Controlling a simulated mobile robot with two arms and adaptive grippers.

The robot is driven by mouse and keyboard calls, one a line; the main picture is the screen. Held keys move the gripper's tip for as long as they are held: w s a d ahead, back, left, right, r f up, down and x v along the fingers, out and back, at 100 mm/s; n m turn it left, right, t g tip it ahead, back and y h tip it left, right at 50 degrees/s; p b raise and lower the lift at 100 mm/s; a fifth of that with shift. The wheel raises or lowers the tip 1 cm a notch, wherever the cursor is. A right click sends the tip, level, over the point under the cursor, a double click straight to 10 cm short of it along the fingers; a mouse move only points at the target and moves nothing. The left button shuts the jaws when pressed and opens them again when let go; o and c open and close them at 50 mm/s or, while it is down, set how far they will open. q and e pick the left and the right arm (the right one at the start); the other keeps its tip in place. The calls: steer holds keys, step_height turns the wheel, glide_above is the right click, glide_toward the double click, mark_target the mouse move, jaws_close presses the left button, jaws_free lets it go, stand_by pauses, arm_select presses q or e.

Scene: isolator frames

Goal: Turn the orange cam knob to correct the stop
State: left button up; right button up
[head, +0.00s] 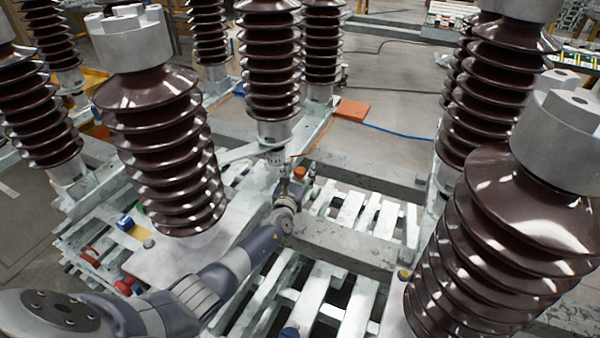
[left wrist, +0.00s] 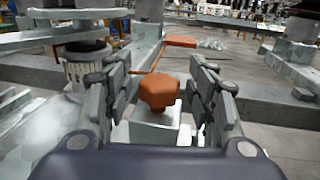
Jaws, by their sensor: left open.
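The orange cam knob (left wrist: 158,91) is a faceted knob on top of a pale block (left wrist: 150,133). In the left wrist view it stands between the two fingers of my left gripper (left wrist: 157,95), with a visible gap on each side. The fingers are open and do not appear to touch it. In the head view the knob (head: 300,172) shows small, just beyond my left gripper (head: 290,188), beneath the central insulator column. The stop cannot be made out clearly in either view. My right gripper is in neither view.
Tall brown ribbed insulators, such as the near left one (head: 165,140) and near right one (head: 500,230), flank my left arm. Grey beams (head: 345,250) and pale slats lie below. An orange plate (head: 351,109) lies behind, with open floor around it.

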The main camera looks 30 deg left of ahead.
arm_select(q)
steer(key=c, duration=1.1)
steer(key=shift+d+r+y, duration=0.1)
steer(key=shift+y, duration=0.2)
steer(key=shift+n+y, duration=0.5)
steer(key=shift+n+g+y, duration=0.9)
steer(key=shift+n+y, duration=0.2)
steer(key=shift+y, duration=0.5)
steer(key=o, duration=1.1)
steer(key=shift+s, duration=0.15)
